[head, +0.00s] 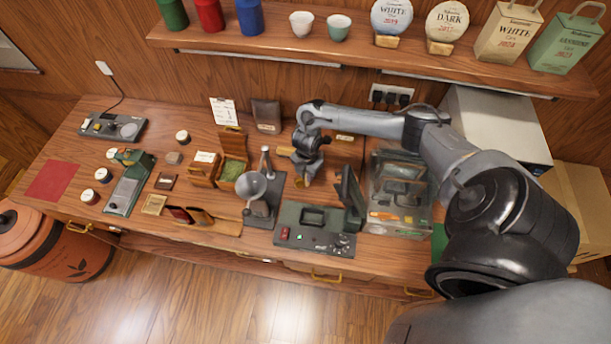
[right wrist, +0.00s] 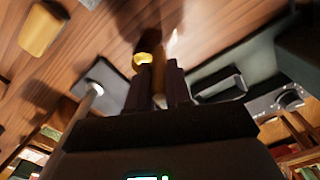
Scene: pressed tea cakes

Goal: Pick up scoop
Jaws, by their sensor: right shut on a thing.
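My right gripper (head: 302,178) reaches down over the back middle of the table, just right of the funnel stand. In the right wrist view its dark fingers (right wrist: 158,85) are shut on the scoop (right wrist: 144,60). A shiny yellow, brass-like end and a tan strip of the scoop show at and between the fingers; the rest is hidden. The scoop cannot be made out in the head view. Whether it touches the table is not clear. My left gripper is not in view.
The funnel stand (head: 272,188) is close on the left. The dark machine with a raised lid (head: 318,218) stands in front, and a clear-lidded case (head: 400,190) on the right. A tan block (right wrist: 41,28) lies nearby. A shelf (head: 350,52) runs above.

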